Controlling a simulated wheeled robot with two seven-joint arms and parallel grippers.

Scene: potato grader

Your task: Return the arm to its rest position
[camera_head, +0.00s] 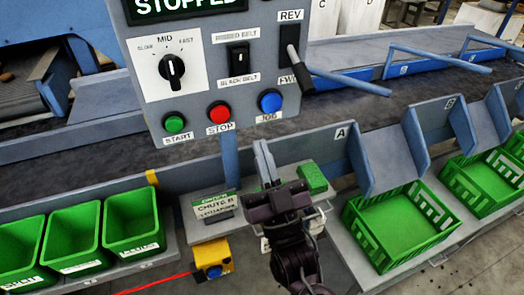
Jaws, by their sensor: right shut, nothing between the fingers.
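My right gripper (265,163) shows at the lower middle of the head view, its arm coming up from the bottom edge. Its fingers are together with nothing between them, pointing up below the control panel (215,75). It is in front of a small shelf (205,231) that holds a chute card and a green block. From this view I cannot tell whether it touches anything there. My left gripper is not in view.
The panel has a selector knob (172,70), green, red and blue buttons, and a lever (294,66). Green bins (133,222) stand at left and green crates (405,222) at right, under blue chutes. A yellow box with a blue button (213,258) sits below the shelf.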

